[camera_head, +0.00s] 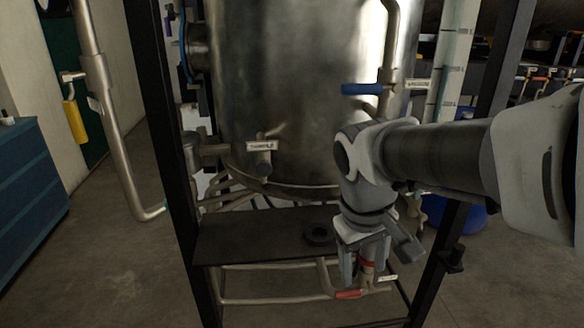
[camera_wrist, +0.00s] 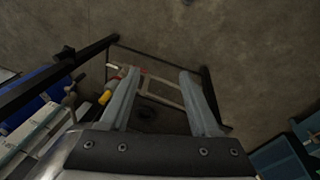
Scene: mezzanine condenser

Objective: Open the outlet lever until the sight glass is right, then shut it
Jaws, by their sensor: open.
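My gripper (camera_head: 362,262) points down at the lower right of the frame, open, with both fingers apart in the wrist view (camera_wrist: 162,92). A red lever (camera_head: 348,294) on the low pipe lies just below and left of the fingertips, with a small label (camera_head: 387,278) beside it, too small to read. A red part (camera_head: 368,266) shows by the fingers; I cannot tell whether it is between them. In the wrist view a red bit (camera_wrist: 143,71) shows near the left fingertip. The sight glass (camera_head: 452,62) is a pale upright tube with dark marks; its level is unclear.
The steel tank (camera_head: 290,95) stands in a black frame (camera_head: 158,120). A blue lever (camera_head: 362,89) sits higher on the right pipe. A dark shelf (camera_head: 250,236) lies under the tank, left of my gripper. A yellow handle (camera_head: 75,121) hangs at the left; floor there is clear.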

